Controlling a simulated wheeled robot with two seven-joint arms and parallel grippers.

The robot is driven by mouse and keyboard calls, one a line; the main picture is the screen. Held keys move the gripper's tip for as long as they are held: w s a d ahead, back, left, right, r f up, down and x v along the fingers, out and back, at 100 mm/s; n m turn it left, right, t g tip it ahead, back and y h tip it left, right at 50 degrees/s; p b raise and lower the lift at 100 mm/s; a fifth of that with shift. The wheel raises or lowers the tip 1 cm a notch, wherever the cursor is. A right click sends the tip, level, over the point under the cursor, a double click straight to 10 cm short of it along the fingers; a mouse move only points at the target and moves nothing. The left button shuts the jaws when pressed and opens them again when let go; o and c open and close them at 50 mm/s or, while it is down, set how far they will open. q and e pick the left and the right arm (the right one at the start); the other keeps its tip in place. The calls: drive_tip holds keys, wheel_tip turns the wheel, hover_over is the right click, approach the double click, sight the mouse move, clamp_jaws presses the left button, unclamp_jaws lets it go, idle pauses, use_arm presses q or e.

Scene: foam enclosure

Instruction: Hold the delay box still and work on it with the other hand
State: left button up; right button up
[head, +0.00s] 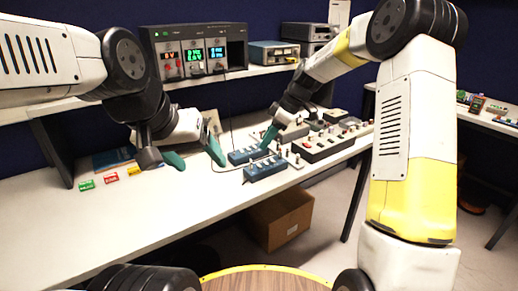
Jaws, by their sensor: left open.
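Two blue boxes with knobs or switches on top sit side by side on the white bench: a rear one (240,157) and a front one (266,172). I cannot tell which is the delay box. My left gripper (195,158) is open, its green fingertips apart, left of the rear blue box, with nothing between them. My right gripper (270,136) reaches down from the upper right, its green tip at the rear blue box's right end. I cannot tell whether it touches the box or how its jaws stand.
A dark panel with a red button (318,148) and other knobbed units stand right of the blue boxes. Small green, red and yellow packs (110,178) lie at left. A shelf at the back carries a rack with lit displays (195,52). The bench's (150,215) front left is clear.

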use_arm(q)
drive_tip(key=shift+o, duration=0.4)
drive_tip(key=w+d+f+n+g+h, duration=0.3)
drive_tip(key=w+d+f+n, duration=0.1)
drive_tip(key=w+d+n, duration=0.1)
drive_tip(key=shift+w+d+f+h, duration=0.15)
drive_tip(key=shift+w+d+h, duration=0.15)
drive_tip(key=shift+w+d, duration=0.25)
drive_tip(key=n+t+h, duration=0.2)
drive_tip(key=n+h, duration=0.3)
drive_tip(key=n, duration=0.8)
approach(250, 171)
drive_tip(key=s+d+r, duration=0.7)
drive_tip(key=d, duration=0.1)
drive_tip(key=w+a+f+n+t, duration=0.1)
drive_tip(key=w+f+n, duration=0.1)
drive_tip(key=f, duration=0.1)
drive_tip(key=w+a+f+n+t, duration=0.1)
drive_tip(key=w+f+n, duration=0.2)
drive_tip(key=w+a+f+n+t, duration=0.1)
drive_tip(key=w+f+n, duration=0.1)
drive_tip(key=f, duration=0.1)
drive_tip(key=shift+w+a+f, duration=0.25)
drive_tip(key=shift+w+f, duration=0.05)
drive_tip(key=shift+f, duration=0.1)
drive_tip(key=shift+x, duration=3.85)
drive_tip(key=shift+w+a, duration=0.1)
drive_tip(key=shift+w, duration=0.05)
